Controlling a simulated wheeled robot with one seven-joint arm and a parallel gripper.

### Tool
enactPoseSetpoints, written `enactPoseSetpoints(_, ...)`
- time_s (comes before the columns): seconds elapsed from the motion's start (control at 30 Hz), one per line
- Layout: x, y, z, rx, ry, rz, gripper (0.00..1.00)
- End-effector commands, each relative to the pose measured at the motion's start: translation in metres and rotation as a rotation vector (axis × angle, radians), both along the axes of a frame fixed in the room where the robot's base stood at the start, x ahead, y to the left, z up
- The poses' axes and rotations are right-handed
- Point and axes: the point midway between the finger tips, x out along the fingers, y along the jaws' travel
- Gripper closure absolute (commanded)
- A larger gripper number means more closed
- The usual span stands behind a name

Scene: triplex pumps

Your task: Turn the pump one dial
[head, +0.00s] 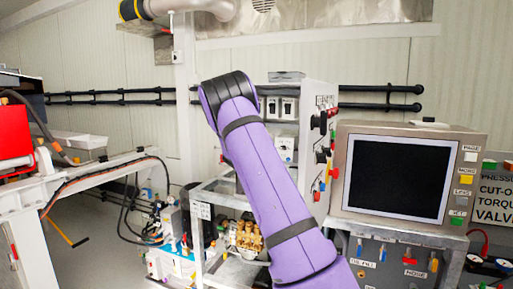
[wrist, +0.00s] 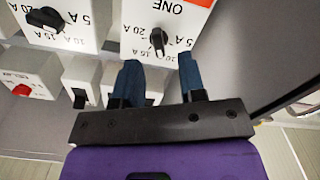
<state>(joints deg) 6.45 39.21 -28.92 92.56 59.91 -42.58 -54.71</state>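In the wrist view, a white box face marked ONE carries a black dial (wrist: 158,40), with amp markings around it. The lettering shows upside down. My gripper (wrist: 159,62) has two blue fingers spread apart, with nothing between them. The dial shows just beyond the fingertips, between them in the picture; I see no contact. In the head view my purple arm reaches toward the control cabinet (head: 318,125), and the arm hides my gripper and this dial.
A second dial (wrist: 46,17) sits on the neighbouring box at left, with a red knob (wrist: 22,90) below it. A dark panel (wrist: 255,50) stands close on the right. In the head view a monitor (head: 400,175) stands right of the cabinet, and a metal frame (head: 203,211) stands lower left.

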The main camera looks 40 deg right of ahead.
Motion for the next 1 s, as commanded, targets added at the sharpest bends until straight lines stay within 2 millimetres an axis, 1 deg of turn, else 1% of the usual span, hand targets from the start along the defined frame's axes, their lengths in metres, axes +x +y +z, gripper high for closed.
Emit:
enactPoseSetpoints(0.03,0.003,-0.007,-0.001,0.0,0.0,-0.001,0.63)
enactPoseSetpoints(0.1,0.006,-0.015,0.0,0.0,-0.001,-0.002,0.63)
enactPoseSetpoints(0.2,0.009,-0.022,0.0,0.0,-0.001,0.0,0.63)
enactPoseSetpoints(0.33,0.011,-0.026,0.0,0.0,-0.001,0.0,0.63)
enactPoseSetpoints(0.57,0.011,-0.027,0.0,0.001,-0.001,0.001,0.63)
enactPoseSetpoints(0.6,0.011,-0.027,0.0,0.001,-0.001,0.001,0.65)
enactPoseSetpoints(0.67,0.011,-0.026,0.0,0.001,-0.001,0.001,0.79)
enactPoseSetpoints(0.7,0.011,-0.026,0.0,0.001,-0.001,0.001,0.88)
enactPoseSetpoints(0.77,0.011,-0.026,0.0,0.001,-0.001,0.001,1.0)
enactPoseSetpoints(1.0,0.011,-0.026,0.0,0.003,-0.006,0.001,1.0)
